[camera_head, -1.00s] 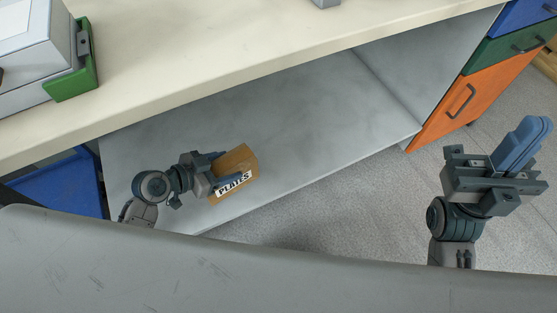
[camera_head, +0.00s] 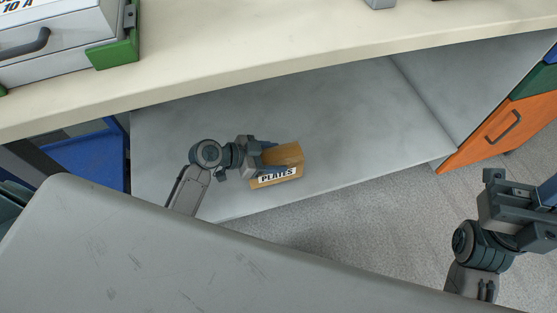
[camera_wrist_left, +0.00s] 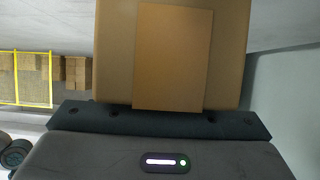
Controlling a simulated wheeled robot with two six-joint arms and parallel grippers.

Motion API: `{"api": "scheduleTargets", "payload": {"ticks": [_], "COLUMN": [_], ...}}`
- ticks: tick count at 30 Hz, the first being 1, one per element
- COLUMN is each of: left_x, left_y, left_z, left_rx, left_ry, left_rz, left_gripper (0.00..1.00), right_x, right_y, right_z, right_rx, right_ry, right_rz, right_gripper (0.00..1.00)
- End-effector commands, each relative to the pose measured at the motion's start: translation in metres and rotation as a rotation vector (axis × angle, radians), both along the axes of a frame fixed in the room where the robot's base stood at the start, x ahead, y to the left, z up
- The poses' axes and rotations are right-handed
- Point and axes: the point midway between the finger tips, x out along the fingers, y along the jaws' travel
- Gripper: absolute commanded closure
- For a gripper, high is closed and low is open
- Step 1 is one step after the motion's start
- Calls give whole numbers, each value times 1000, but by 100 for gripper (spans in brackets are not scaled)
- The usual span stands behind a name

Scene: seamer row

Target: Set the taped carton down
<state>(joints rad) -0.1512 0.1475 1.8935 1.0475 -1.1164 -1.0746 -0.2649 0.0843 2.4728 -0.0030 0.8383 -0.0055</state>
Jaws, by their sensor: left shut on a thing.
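The taped carton (camera_head: 290,156) is a small brown box with a white "PLATES" label on its near side. My left gripper (camera_head: 270,154) is shut on it from the left. The carton is over the grey lower shelf (camera_head: 330,110), near its front edge; I cannot tell whether its underside touches the shelf. In the left wrist view the carton (camera_wrist_left: 228,60) fills the top middle, with a lighter brown strip down its face.
A cream worktop (camera_head: 250,50) overhangs the shelf at the back. A grey case with green corners (camera_head: 118,50) stands on it. Orange (camera_head: 490,135) and green drawers are at the right, a blue bin (camera_head: 90,160) at the left. The shelf is bare right of the carton.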

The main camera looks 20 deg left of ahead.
Motion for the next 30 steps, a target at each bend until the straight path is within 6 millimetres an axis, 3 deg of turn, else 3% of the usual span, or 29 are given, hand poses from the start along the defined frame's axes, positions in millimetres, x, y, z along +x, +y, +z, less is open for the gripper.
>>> {"api": "scheduleTargets", "payload": {"ticks": [3, 7, 15, 23, 24, 27, 30], "left_x": [13, 17, 16, 16, 15, 15, 15], "left_y": [-7, -10, -9, -9, -9, -9, -9], "left_z": [-1, -5, -37, -37, -39, -38, -38], "left_rx": [-1, 0, 1, 1, 2, 2, 2], "left_ry": [-2, 0, 1, 0, 2, 1, 1], "left_rz": [0, -1, 1, 1, 0, 0, 0], "left_gripper": [78, 78, 78, 78, 38, 19, 18], "right_x": [0, 0, 0, -1, -1, -1, -1], "right_y": [0, -1, -1, -1, -1, -1, -1], "right_z": [-1, -3, -8, -4, -4, -4, -5], "right_rx": [7, 9, 11, 11, 11, 11, 11], "right_ry": [-4, -5, -29, -40, -40, -39, -35], "right_rz": [-1, -1, -1, -1, -1, -1, 0], "right_gripper": [100, 100, 100, 100, 100, 100, 100]}}
